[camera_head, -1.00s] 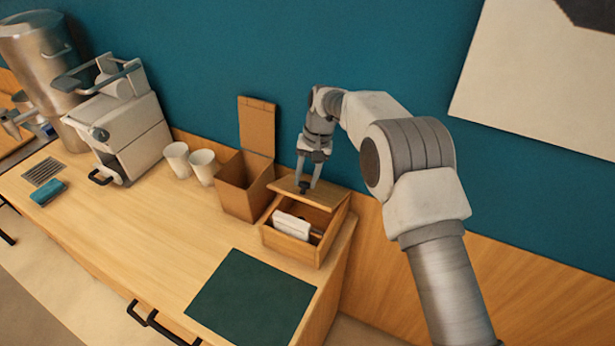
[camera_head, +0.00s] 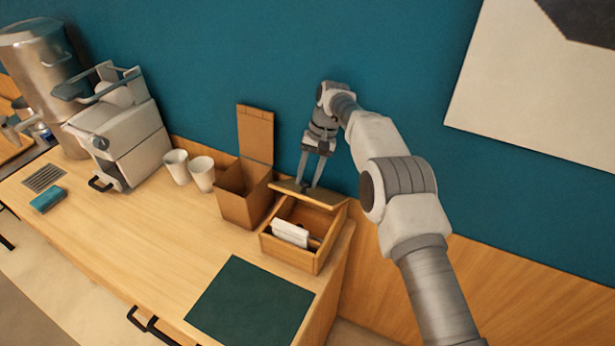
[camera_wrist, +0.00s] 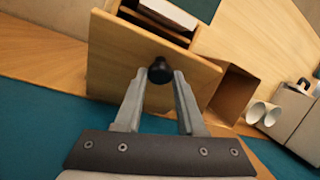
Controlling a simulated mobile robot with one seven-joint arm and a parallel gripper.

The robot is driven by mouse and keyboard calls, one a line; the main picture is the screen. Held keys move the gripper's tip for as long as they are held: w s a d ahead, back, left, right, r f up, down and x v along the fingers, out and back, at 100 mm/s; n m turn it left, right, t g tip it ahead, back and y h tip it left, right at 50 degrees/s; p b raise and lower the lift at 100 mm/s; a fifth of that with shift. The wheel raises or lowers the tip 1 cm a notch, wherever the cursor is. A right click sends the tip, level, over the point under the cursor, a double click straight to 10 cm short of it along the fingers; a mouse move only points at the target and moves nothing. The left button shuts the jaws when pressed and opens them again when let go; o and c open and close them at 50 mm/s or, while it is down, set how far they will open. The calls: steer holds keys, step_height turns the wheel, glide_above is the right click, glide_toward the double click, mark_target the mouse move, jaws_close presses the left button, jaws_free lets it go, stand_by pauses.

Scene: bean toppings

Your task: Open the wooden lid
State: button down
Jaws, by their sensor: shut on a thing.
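The wooden lid (camera_head: 322,197) is tilted up over the back of the small wooden box (camera_head: 285,254) near the counter's right end. The front of the box is uncovered and shows a white item (camera_head: 290,232) inside. My gripper (camera_head: 310,185) is at the lid from above. In the wrist view the lid (camera_wrist: 125,62) fills the upper middle, and my gripper (camera_wrist: 160,78) is shut on its dark round knob (camera_wrist: 160,69). The lid hides the back of the box there.
A taller brown box (camera_head: 245,205) with its flap standing up is close to the left of the wooden box. Two white cups (camera_head: 202,174) and a grey machine (camera_head: 120,130) stand further left. A dark green mat (camera_head: 252,302) lies in front. The teal wall (camera_head: 220,60) is close behind.

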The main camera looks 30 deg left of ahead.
stand_by(0.3)
steer(key=c, duration=0.5)
jaws_free()
steer(key=v, duration=0.2)
steer(key=s+b+v, duration=0.1)
steer(key=v, duration=0.1)
steer(key=shift+r+b, duration=0.25)
steer(key=shift+b, duration=0.05)
steer(key=w+d+r+b, duration=0.1)
steer(key=d+r, duration=0.1)
steer(key=d, duration=0.1)
steer(key=w+d+r+b, duration=0.1)
steer(key=d+r, duration=0.1)
steer(key=d, duration=0.2)
steer(key=w+d+r+b, duration=0.1)
steer(key=d+r, duration=0.1)
steer(key=d, duration=0.1)
steer(key=shift+d+r, duration=0.35)
steer(key=shift+d, duration=0.05)
